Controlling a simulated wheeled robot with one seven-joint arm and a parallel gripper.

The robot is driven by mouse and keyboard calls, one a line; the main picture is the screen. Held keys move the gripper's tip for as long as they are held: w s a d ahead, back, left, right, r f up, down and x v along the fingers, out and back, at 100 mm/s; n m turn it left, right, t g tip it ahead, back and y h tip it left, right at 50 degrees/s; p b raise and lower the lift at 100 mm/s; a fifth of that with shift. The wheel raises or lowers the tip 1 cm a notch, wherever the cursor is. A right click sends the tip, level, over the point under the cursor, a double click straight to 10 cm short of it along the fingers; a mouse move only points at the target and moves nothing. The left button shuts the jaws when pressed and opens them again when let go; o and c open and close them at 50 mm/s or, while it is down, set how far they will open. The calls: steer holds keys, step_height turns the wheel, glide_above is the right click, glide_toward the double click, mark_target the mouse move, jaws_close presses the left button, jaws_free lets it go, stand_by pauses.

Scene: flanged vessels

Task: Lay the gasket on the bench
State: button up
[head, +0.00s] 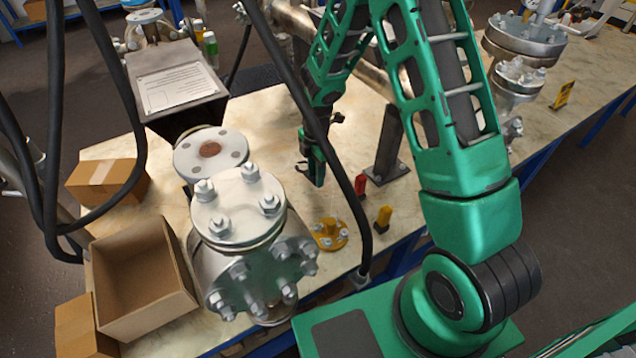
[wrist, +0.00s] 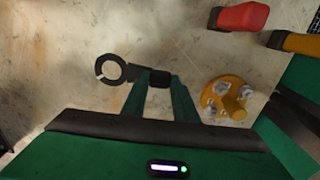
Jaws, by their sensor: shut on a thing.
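The gasket is a thin black ring with a tab, at the left of the fingertips in the wrist view (wrist: 110,70). In the head view the ring (head: 302,167) shows small and dark beside the fingers. My gripper (wrist: 158,80) is shut on the tab, and the ring sticks out to the left. In the head view my gripper (head: 314,165) points down over the middle of the bench (head: 270,125). The gasket appears held above the bench top; the exact gap cannot be told.
A yellow studded flange (head: 328,234) and red (head: 360,184) and yellow-black (head: 383,218) items stand near the bench's front edge. A bolted vessel (head: 240,230) and open carton (head: 140,280) are left. A dark post (head: 388,145) stands right of my gripper. Bare bench lies around the ring.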

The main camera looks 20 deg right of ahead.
mark_target(319, 190)
steer(key=shift+w+d+f, duration=0.3)
steer(key=shift+d+f, duration=0.1)
steer(key=shift+d, duration=0.2)
step_height(319, 190, down, 4)
steer(key=shift+f, duration=0.1)
steer(key=o, duration=0.9)
step_height(319, 190, up, 12)
steer(key=shift+d+r, duration=0.1)
steer(key=shift+r, duration=0.1)
